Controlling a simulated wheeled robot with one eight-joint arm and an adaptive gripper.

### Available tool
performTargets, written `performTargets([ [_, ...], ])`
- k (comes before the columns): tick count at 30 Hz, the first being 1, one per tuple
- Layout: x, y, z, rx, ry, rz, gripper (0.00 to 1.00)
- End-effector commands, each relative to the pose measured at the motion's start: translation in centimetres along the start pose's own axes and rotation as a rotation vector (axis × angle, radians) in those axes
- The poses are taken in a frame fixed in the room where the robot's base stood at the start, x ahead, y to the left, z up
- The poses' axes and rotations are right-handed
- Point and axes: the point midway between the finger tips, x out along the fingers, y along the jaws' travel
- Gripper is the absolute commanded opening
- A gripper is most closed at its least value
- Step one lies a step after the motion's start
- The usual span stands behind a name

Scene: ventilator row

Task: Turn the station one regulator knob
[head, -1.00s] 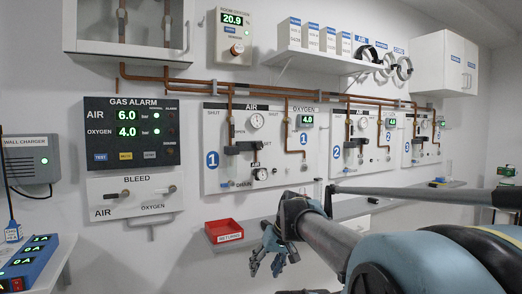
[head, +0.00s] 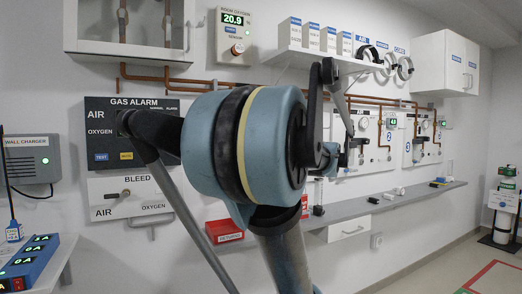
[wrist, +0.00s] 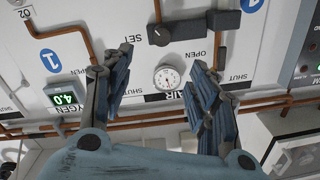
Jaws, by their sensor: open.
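In the wrist view, which is turned roughly upside down, the station one panel (wrist: 85,20) fills much of the picture. A round black knob (wrist: 158,35) with a pale pointer mark sits beside the SET label, near the top middle; it looks like the regulator knob. A white round gauge (wrist: 167,77) sits below it in the picture. My gripper (wrist: 158,62) is open and empty, its fingers spread on either side of the gauge. The knob appears beyond the fingertips, apart from them.
A black block (wrist: 221,22) is right of the knob. In the head view a red tray (head: 223,231) sits on the grey shelf (head: 395,201), and a wall shelf (head: 330,63) hangs above.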

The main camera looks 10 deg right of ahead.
Motion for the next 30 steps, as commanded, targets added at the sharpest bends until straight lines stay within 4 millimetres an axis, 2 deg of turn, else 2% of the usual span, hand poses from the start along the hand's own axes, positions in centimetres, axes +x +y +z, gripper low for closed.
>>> performTargets([
  [14,5.5,-0.2,0.1,0.000,-0.004,-0.005,0.54],
  [30,13.4,-0.2,0.2,0.000,-0.005,-0.004,0.54],
])
